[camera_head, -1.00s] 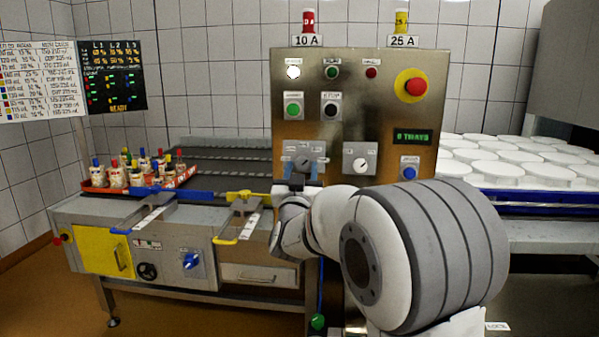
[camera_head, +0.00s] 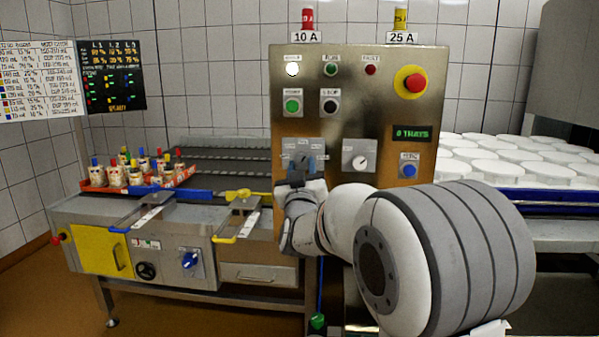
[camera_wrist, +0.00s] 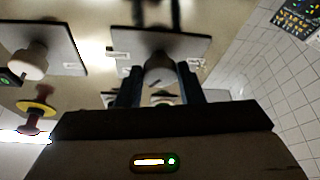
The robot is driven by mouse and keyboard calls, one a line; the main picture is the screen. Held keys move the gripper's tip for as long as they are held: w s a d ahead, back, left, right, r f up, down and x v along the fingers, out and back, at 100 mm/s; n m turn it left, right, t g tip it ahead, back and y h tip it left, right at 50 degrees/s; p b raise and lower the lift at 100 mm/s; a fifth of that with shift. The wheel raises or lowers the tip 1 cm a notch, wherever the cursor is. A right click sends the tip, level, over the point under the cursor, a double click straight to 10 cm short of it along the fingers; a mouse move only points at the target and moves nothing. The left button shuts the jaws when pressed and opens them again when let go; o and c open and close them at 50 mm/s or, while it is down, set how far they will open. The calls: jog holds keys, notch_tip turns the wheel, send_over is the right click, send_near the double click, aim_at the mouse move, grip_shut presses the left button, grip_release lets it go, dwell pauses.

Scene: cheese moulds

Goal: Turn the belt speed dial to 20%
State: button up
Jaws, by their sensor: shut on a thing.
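The left dial sits on a grey plate (camera_head: 316,145) in the lower left of the steel control panel. Its labels are too small to read, so I cannot tell its setting. My gripper (camera_head: 303,168) is at this dial and hides most of its lower part. In the wrist view, the grey dial knob (camera_wrist: 159,70) lies between the two blue-grey fingers of my gripper (camera_wrist: 161,90), which are shut on it.
A second dial with a white knob (camera_head: 361,162) is close on the right. A red emergency button (camera_head: 413,83) and a blue button (camera_head: 409,170) are farther right. Green (camera_head: 292,106) and black (camera_head: 330,106) buttons are above. The yellow-handled clamp (camera_head: 240,205) is lower left.

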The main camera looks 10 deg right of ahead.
jog(key=n+y, duration=0.1)
jog(key=n, duration=0.2)
jog(key=n+y+b, duration=0.1)
jog(key=n, duration=0.2)
jog(key=n+y+b, duration=0.1)
jog(key=n+y, duration=0.1)
jog(key=shift+s+d+r+n+g, duration=0.15)
jog(key=shift+d+n+g, duration=0.1)
jog(key=shift+n+g, duration=0.15)
jog(key=n, duration=0.2)
jog(key=n+g+y, duration=0.1)
jog(key=n, duration=0.1)
jog(key=n+g+y+b, duration=0.1)
jog(key=n, duration=0.2)
jog(key=shift+d+r, duration=0.1)
jog(key=shift+r, duration=0.25)
jog(key=n+g+p, duration=0.1)
jog(key=n, duration=0.1)
jog(key=r+n+g+p, duration=0.1)
jog(key=n, duration=0.2)
jog(key=n+g+h+p, duration=0.1)
jog(key=n+p, duration=0.1)
jog(key=n, duration=0.1)
jog(key=shift+r+g, duration=0.1)
jog(key=shift+g, duration=0.2)
jog(key=shift+n+g+h+p, duration=0.3)
jog(key=shift+n+p, duration=0.35)
jog(key=shift+n, duration=0.25)
jog(key=o, duration=1)
